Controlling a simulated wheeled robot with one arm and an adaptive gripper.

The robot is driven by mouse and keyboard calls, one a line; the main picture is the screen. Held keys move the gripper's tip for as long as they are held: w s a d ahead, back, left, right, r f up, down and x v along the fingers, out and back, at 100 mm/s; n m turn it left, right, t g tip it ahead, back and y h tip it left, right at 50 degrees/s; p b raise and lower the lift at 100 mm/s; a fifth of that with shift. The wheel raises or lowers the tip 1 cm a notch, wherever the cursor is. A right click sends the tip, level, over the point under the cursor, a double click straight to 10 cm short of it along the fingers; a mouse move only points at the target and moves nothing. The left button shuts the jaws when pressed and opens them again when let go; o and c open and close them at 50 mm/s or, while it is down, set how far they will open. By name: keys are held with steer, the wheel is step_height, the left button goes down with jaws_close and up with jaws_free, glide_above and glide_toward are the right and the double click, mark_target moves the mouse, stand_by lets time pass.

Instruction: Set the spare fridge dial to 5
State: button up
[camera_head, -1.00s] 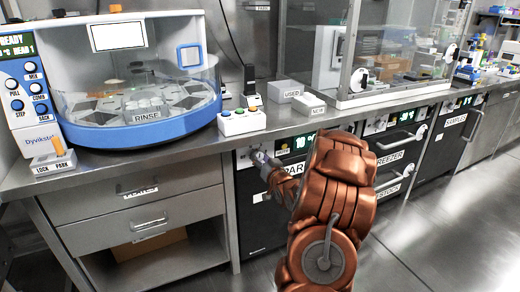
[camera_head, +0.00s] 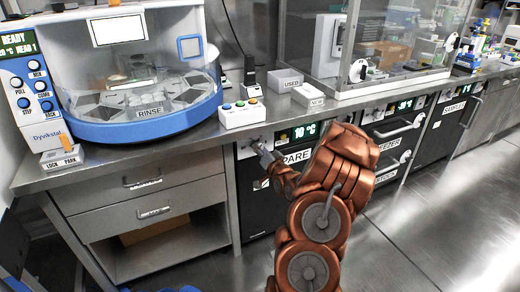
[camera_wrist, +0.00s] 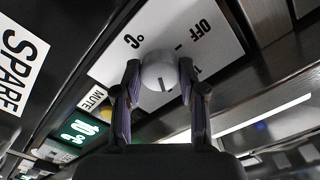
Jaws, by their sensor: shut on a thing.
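The spare fridge dial (camera_wrist: 158,66) is a round grey-white knob on a white plate marked "OFF" and "°C" in the wrist view. A short dark line on the knob points to the bottom of that picture; the number it stands at cannot be read. My gripper (camera_wrist: 159,76) is shut on the dial, one finger on each side. In the head view my gripper (camera_head: 258,147) reaches the panel under the counter, and its fingers hide the dial. The fridge's green display (camera_head: 305,131) reads 10 °C. The SPARE label (camera_head: 297,156) is partly covered by my arm.
The freezer panel (camera_head: 392,106) and its door handle (camera_head: 400,128) lie just right of my arm. A control box with coloured buttons (camera_head: 242,113) sits on the counter above the dial. A drawer unit (camera_head: 150,195) stands left. The floor at right is clear.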

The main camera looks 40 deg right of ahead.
steer(key=o, duration=1.1)
steer(key=shift+o, duration=0.2)
steer(key=v, duration=1.2)
